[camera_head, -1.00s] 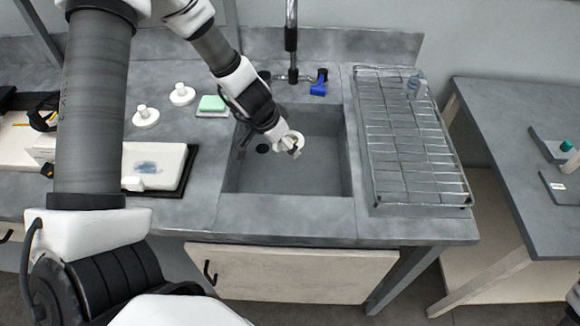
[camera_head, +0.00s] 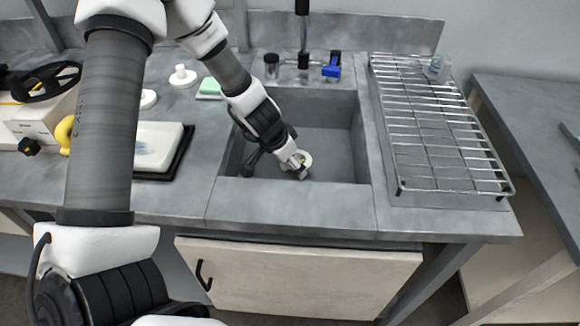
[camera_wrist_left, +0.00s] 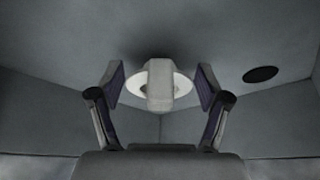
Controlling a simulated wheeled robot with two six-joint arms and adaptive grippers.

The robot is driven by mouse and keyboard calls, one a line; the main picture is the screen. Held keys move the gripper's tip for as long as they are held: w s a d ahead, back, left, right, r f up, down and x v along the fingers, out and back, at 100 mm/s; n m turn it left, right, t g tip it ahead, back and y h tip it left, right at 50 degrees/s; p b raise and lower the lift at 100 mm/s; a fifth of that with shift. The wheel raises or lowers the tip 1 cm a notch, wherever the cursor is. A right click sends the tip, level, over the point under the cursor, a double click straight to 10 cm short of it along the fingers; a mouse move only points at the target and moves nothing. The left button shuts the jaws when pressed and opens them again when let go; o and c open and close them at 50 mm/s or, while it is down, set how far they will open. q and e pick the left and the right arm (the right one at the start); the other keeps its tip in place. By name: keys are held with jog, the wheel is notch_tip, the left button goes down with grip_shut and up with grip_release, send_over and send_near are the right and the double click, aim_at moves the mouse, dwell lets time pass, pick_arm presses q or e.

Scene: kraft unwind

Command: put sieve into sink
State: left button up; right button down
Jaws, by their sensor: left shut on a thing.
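The sieve (camera_head: 307,158) shows in the head view as a small pale round piece at the tip of my left gripper (camera_head: 299,166). In the left wrist view the sieve (camera_wrist_left: 159,84) is a white disc with a block-like middle part, between the two fingers of my left gripper (camera_wrist_left: 160,88). The gripper is shut on it. The grey sink (camera_head: 338,133) lies around and below them; I cannot tell whether the sieve touches the sink floor. My right gripper is not in view.
A wire drying rack (camera_head: 430,120) stands right of the sink. The tap (camera_head: 303,50) is behind it. A green sponge (camera_head: 209,87) and a white tray (camera_head: 158,146) lie to the left. The dark drain (camera_wrist_left: 261,74) shows in the left wrist view.

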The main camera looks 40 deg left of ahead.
pick_arm(q)
jog(key=shift+f, duration=0.1)
jog(key=o, duration=1.5)
jog(key=shift+c, duration=0.2)
jog(key=p+v, duration=1)
jog(key=v, duration=0.2)
jog(key=shift+s, duration=0.1)
